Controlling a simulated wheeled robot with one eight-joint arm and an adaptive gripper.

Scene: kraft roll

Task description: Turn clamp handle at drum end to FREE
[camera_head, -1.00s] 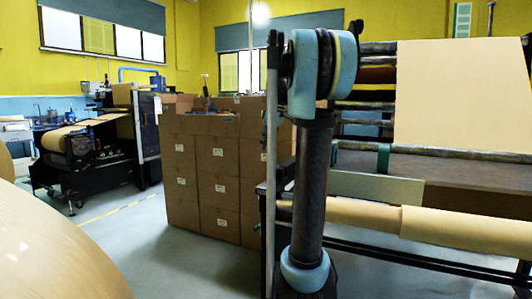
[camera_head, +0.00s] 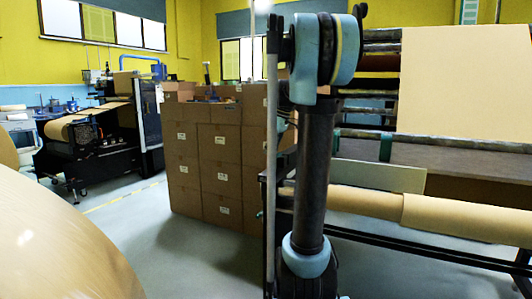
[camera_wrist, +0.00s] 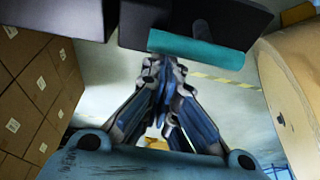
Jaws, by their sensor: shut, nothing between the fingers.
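I cannot pick out a clamp handle or a FREE mark in either view. In the wrist view my gripper (camera_wrist: 163,64) is shut and empty, its fingertips together just below a teal cylindrical bar (camera_wrist: 200,49). The bar is at the edge of a dark block (camera_wrist: 225,22); I cannot tell whether it is the handle or whether the fingertips touch it. A large kraft roll (camera_wrist: 298,95) shows its end face and core hole at the right. In the head view a large roll (camera_head: 60,245) fills the lower left. My gripper is not seen there.
Stacked brown cartons (camera_head: 205,165) stand left of my arm in the head view, and cartons (camera_wrist: 38,85) line the wrist view's left. A machine frame with a paper sheet (camera_head: 465,80) and a long roll (camera_head: 460,215) is at right. Grey floor (camera_head: 150,235) is clear between roll and cartons.

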